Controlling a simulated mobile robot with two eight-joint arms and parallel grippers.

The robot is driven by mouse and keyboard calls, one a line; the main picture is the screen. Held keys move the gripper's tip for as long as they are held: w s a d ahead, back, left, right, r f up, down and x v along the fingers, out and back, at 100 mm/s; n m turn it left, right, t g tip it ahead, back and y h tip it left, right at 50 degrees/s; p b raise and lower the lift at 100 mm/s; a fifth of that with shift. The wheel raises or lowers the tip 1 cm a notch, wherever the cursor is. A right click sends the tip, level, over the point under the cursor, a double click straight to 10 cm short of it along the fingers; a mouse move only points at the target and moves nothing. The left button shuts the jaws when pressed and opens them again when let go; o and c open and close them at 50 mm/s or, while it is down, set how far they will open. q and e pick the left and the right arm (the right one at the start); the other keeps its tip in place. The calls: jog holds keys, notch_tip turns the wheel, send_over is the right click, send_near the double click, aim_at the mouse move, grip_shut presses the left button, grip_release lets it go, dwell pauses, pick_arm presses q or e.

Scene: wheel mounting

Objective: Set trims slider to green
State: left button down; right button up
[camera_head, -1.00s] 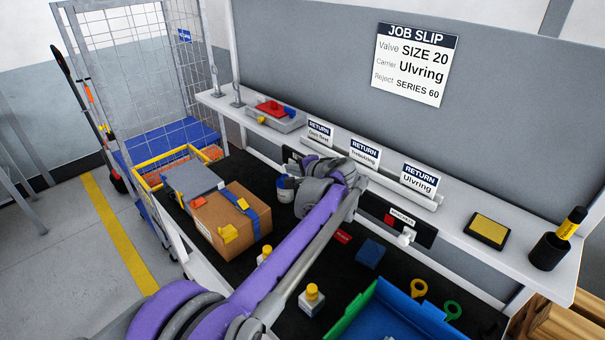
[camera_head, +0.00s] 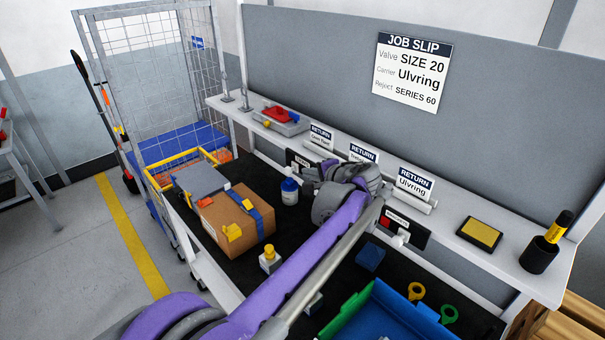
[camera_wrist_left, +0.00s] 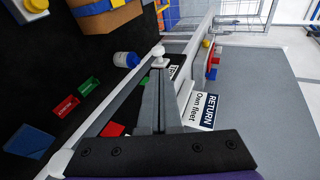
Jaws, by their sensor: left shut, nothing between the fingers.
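The left slider panel (camera_head: 294,158) is a black plate under the shelf edge in the head view, partly hidden by my left wrist. In the left wrist view a label starting "TR" (camera_wrist_left: 174,72) shows on it, with a white knob (camera_wrist_left: 158,54) near my fingertips. Red (camera_wrist_left: 114,129) and green (camera_wrist_left: 138,131) patches show beside my fingers. My left gripper (camera_wrist_left: 158,78) is shut and empty, its tips close to the knob; I cannot tell whether they touch. My right gripper is not in view.
A second slider panel (camera_head: 408,226) with a red patch and white knob is to the right. A cardboard box (camera_head: 235,220), a blue-lidded pot (camera_head: 289,192) and a blue-green bin (camera_head: 350,318) stand on the bench. RETURN signs (camera_head: 414,182) line the shelf.

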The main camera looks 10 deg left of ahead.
pick_arm(q)
jog(key=v, duration=0.5)
jog(key=shift+s+r, duration=0.2)
jog(key=shift+s, duration=0.15)
jog(key=s+a+f+n+g+h, duration=0.2)
jog(key=s+a+f, duration=0.2)
jog(key=s, duration=0.4)
jog(key=s+a+f+n+g+h, duration=0.1)
jog(key=s+a+f+n+h, duration=0.1)
jog(key=s+a+f, duration=0.35)
jog(key=s+d+f+n+h, duration=0.1)
jog(key=s+f, duration=0.4)
jog(key=s, duration=0.5)
jog(key=s+d+f+n+h, duration=0.1)
jog(key=s+f+n+h, duration=0.3)
jog(key=s, duration=0.5)
notch_tip(320, 180, down, 3)
jog(key=shift+s+d+r, duration=0.2)
jog(key=shift+s, duration=0.15)
